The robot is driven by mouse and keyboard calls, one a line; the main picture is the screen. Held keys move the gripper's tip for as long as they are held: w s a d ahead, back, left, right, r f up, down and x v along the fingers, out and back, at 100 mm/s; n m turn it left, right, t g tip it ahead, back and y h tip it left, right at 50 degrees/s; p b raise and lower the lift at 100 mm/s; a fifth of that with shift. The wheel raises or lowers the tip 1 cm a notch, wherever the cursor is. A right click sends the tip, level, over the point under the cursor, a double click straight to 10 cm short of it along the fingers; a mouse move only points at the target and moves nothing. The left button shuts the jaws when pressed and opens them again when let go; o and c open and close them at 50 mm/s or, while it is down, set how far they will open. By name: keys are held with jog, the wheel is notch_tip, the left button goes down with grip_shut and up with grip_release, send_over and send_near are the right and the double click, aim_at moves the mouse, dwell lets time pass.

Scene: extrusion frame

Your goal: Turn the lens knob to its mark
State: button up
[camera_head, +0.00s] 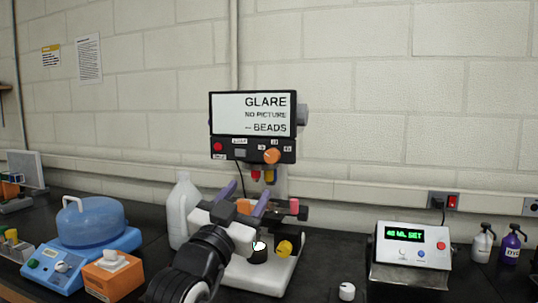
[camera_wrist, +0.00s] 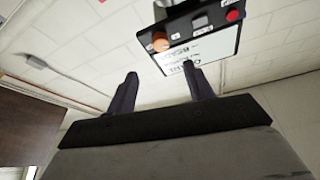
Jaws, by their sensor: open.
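The screen unit (camera_head: 253,113) reads "GLARE NO PICTURE – BEADS" above a dark control panel (camera_head: 235,153). An orange knob (camera_head: 271,156) sits on the panel's right half; it also shows in the wrist view (camera_wrist: 160,42). A yellow knob (camera_head: 284,248) sits low on the white base. I cannot read which knob is the lens knob, nor make out its mark. My gripper (camera_head: 246,194) is open and empty, its two purple fingers pointing up below the panel. In the wrist view my gripper's fingertips (camera_wrist: 159,72) are apart, with the screen unit beyond them.
A white jug (camera_head: 183,208) stands left of the unit, close to my arm. Farther left are a blue domed device (camera_head: 90,222) and an orange box (camera_head: 113,275). Right are a small white knob (camera_head: 347,291), a "40 ML SET" box (camera_head: 411,250) and two bottles (camera_head: 482,244) (camera_head: 512,243).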

aim_at(270, 159)
jog(key=p+x, duration=0.4)
jog(key=x, duration=0.7)
jog(key=shift+r, duration=0.2)
jog(key=shift+w+d+r+p, duration=0.15)
jog(key=shift+w+p, duration=0.15)
jog(key=shift+w, duration=0.2)
jog(key=c, duration=1)
jog(key=shift+o, duration=0.2)
